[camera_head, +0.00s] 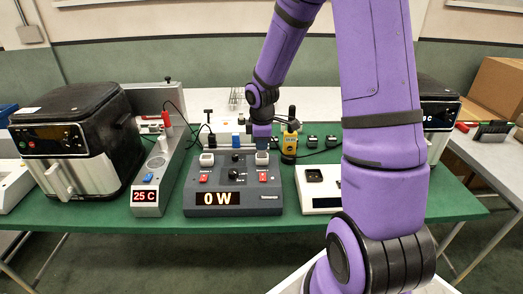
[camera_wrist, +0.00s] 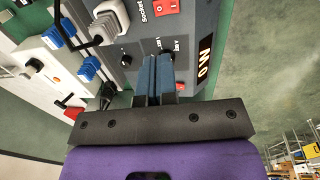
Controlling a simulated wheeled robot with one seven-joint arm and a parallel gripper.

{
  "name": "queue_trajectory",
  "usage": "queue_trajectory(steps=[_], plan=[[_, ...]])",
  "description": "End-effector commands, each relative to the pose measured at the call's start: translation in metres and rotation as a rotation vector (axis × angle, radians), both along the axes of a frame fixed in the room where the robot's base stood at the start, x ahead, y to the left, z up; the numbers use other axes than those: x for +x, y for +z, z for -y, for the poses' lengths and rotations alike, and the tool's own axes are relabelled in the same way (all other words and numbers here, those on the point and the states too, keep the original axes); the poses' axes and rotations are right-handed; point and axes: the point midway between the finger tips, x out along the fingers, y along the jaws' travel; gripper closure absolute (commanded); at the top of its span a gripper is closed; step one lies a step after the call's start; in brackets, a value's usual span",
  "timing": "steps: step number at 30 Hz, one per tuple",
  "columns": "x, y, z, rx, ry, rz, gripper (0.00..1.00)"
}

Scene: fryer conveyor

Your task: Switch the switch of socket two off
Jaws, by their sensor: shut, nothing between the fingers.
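A dark grey power box (camera_head: 232,211) with a "0 W" display (camera_head: 218,198) sits on the green table. It has a left white socket (camera_head: 207,160) and a right white socket (camera_head: 262,158), each with a red switch in front: left switch (camera_head: 204,177), right switch (camera_head: 263,177). Socket numbers and switch positions are too small to read. My gripper (camera_head: 262,140) is above the back right of the box. In the wrist view, its blue fingers (camera_wrist: 155,75) are shut and empty over the box, beside black knobs. One red switch (camera_wrist: 165,6) shows at the top edge, by a white socket (camera_wrist: 113,17).
An air fryer (camera_head: 70,145) and a "25 C" unit (camera_head: 147,198) stand left of the box. Behind it is a panel with blue connectors (camera_wrist: 88,66). A yellow device (camera_head: 289,143) stands close to my gripper's right; a white device (camera_head: 318,190) is right of the box.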

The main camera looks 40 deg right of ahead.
Motion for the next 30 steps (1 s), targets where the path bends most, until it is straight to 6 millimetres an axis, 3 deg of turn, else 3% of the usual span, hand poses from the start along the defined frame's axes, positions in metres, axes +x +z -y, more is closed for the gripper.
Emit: queue_trajectory(steps=[18, 30], plan=[[0.01, -0.101, 0.006, 0.0, 0.001, -0.004, 1.0], [0.012, -0.122, 0.009, 0.0, 0.001, 0.0, 1.0]])
